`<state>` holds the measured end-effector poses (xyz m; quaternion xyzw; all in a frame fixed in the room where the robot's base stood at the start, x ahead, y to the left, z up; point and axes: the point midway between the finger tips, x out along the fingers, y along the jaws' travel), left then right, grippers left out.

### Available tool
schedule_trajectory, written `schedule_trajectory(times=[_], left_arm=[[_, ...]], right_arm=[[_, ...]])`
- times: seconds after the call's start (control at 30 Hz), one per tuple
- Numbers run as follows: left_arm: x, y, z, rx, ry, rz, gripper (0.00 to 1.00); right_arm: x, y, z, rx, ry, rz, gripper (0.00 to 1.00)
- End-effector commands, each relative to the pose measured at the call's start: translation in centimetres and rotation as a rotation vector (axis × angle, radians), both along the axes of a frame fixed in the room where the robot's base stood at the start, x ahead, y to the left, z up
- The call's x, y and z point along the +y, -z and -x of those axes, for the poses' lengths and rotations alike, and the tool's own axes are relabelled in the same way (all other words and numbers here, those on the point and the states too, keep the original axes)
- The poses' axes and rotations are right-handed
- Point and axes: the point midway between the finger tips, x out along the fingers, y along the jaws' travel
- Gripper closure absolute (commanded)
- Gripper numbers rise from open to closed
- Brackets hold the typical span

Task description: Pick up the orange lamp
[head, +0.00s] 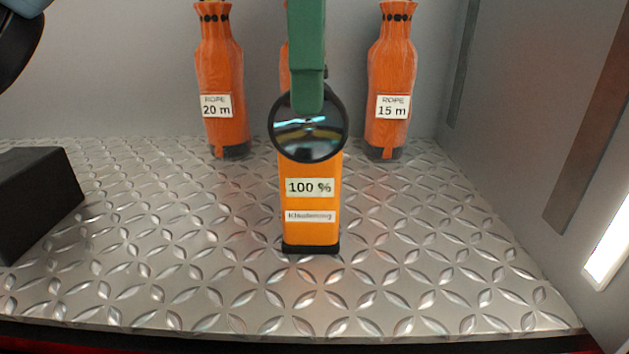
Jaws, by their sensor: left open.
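The orange lamp (313,215) stands upright on the patterned metal floor, in the middle of the head view. It has a round black-rimmed lens at the top, a "100 %" label, a second label below it, and a black base. My left gripper (308,106) comes down from the top of the view; its green finger hangs in front of the lens and covers part of it. The gripper is open. Only one finger shows clearly, and I cannot tell whether it touches the lamp. My right gripper is not in view.
Behind the lamp stand orange rope bags labelled "ROPE 20 m" (220,70) and "ROPE 15 m" (391,70); another (285,65) is mostly hidden. A black box (38,195) sits at the left. A grey wall (520,130) bounds the right. The floor around the lamp is clear.

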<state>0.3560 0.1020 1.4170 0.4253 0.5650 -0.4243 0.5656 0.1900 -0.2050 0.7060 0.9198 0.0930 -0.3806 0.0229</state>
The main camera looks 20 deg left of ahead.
Motion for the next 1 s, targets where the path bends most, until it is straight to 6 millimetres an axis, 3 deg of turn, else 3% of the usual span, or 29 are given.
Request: schedule_trajectory(times=[0.03,0.13,0.47,1.0], left_arm=[[0.0,1.2,-0.2,0.009,0.002,0.000,0.15],[0.1,2.0,-0.1,0.005,-0.001,-0.001,0.15],[0.0,2.5,0.0,0.001,-0.001,0.000,0.15],[0.0,2.5,0.0,0.001,-0.001,0.000,0.83]], right_arm=[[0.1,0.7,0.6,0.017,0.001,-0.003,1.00],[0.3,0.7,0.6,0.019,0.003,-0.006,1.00],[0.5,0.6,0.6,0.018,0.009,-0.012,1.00],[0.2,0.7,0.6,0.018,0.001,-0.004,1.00]])
